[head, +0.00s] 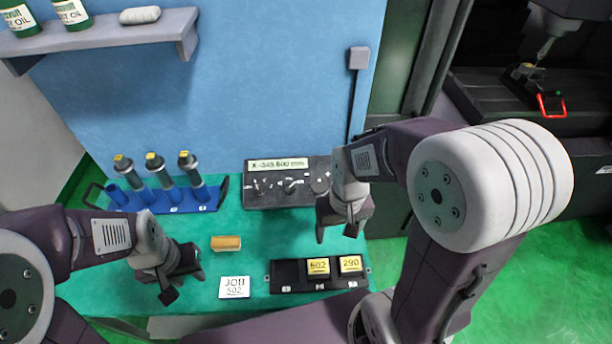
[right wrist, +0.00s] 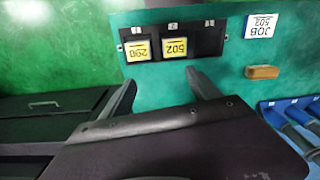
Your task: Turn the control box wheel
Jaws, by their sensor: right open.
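The control box (head: 262,198) is a dark grey box at the back of the green table in the head view. It has a pale display reading about "X -345.500 mm" and small knobs on its top. A round dark wheel (head: 319,186) shows at its right end, partly hidden by my right arm. My right gripper (head: 336,233) hangs in front of the box's right end, open and empty. Its spread fingers also show in the right wrist view (right wrist: 165,95); the box does not. My left gripper (head: 185,286) is low over the table's left front, its fingers apart and empty.
A black tray (head: 290,272) holds yellow-labelled blocks 502 and 290. A JOB 502 card (head: 234,287) and a tan block (head: 226,243) lie left of it. A blue rack (head: 205,204) with several tools stands back left. A blue wall closes the back.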

